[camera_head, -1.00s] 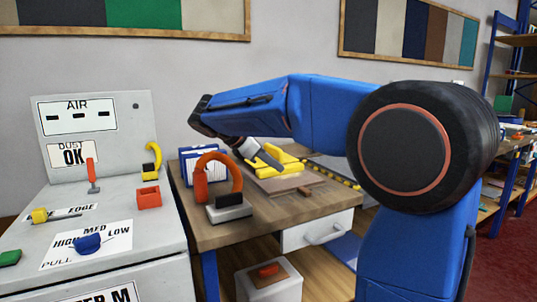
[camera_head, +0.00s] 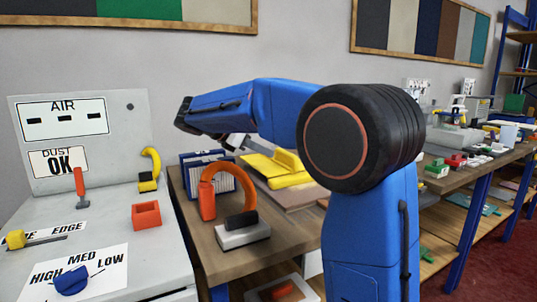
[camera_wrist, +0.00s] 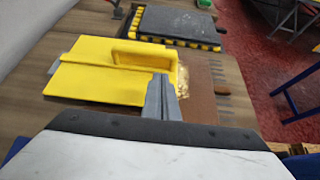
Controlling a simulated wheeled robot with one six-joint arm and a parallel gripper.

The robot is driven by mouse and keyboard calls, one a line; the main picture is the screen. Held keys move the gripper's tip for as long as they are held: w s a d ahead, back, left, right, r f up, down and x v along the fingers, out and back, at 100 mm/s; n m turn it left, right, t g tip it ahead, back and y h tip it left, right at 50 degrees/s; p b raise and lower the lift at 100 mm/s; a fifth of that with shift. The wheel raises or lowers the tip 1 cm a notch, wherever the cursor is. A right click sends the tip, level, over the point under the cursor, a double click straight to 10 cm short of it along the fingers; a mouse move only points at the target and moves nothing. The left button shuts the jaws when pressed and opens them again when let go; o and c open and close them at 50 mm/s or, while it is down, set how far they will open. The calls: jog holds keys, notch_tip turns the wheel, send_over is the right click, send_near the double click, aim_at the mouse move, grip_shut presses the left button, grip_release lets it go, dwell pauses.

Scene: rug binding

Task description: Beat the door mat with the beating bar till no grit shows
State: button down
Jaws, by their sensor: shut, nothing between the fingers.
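A brown mat (camera_wrist: 203,90) with a fringed right edge lies on the wooden bench, partly under a flat yellow plate with a raised yellow handle (camera_wrist: 95,80). A pale, crumbly patch like grit (camera_wrist: 183,80) shows on the mat beside the plate. A dark mat-like slab (camera_wrist: 175,24) with a yellow-and-black edge lies beyond. I cannot tell which piece is the beating bar. My gripper (camera_wrist: 162,84) is shut and empty, over the plate's near right part; I cannot tell if it touches.
A grey cabinet (camera_head: 120,215) with labels, knobs and an orange box (camera_head: 146,214) is at left. A crowded bench (camera_head: 470,160) is at right; red floor lies beyond.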

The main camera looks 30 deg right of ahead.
jog(key=x, duration=0.8)
jog(key=shift+d+f, duration=0.2)
jog(key=shift+d, duration=0.05)
jog(key=shift+r, duration=0.1)
